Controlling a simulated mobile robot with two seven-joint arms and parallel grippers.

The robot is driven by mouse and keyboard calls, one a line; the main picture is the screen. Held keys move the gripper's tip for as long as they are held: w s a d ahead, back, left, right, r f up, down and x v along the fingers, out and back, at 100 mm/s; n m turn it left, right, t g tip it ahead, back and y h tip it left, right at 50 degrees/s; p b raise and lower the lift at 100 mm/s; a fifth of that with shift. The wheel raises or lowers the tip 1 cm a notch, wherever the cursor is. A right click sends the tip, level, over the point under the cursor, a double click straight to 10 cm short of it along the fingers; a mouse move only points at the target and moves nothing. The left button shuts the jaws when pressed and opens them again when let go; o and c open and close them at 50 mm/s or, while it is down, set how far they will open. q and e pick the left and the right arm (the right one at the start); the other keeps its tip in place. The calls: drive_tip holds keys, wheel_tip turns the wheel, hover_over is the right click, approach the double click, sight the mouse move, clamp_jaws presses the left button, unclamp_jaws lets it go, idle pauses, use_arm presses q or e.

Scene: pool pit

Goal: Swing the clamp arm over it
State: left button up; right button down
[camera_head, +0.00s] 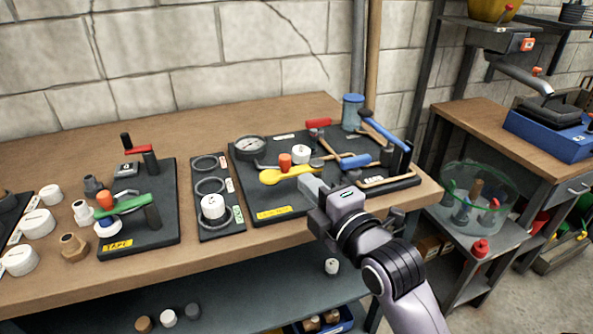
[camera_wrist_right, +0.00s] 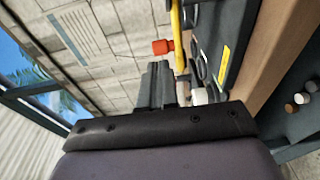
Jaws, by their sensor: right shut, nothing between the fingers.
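A yellow arm (camera_head: 290,174), which looks like the clamp arm, lies across the front of the large black board (camera_head: 256,199). An orange knob (camera_head: 285,161) stands at it. In the right wrist view, the yellow arm (camera_wrist_right: 177,38) and orange knob (camera_wrist_right: 161,47) are just beyond my fingertips. A white round piece (camera_head: 301,152) sits on the board behind the yellow arm. My right gripper (camera_head: 309,184) is shut and empty at the board's front edge, close to the arm's right end; I cannot tell whether it touches. My left gripper is not in view.
The large board also bears a gauge (camera_head: 250,147), a red handle (camera_head: 319,122) and blue-handled levers (camera_head: 384,136). A narrow board with rings (camera_head: 212,186) and a taped board with a green lever (camera_head: 121,205) lie left. A glass bowl (camera_head: 472,191) stands on the lower right shelf.

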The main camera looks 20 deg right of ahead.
sight(288, 164)
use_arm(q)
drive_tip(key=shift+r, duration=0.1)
use_arm(e)
drive_tip(key=shift+w+a+f, duration=0.1)
drive_tip(key=shift+w+a, duration=0.15)
drive_tip(key=shift+w, duration=1)
drive_tip(key=shift+w+a, duration=0.25)
drive_tip(key=shift+w, duration=1)
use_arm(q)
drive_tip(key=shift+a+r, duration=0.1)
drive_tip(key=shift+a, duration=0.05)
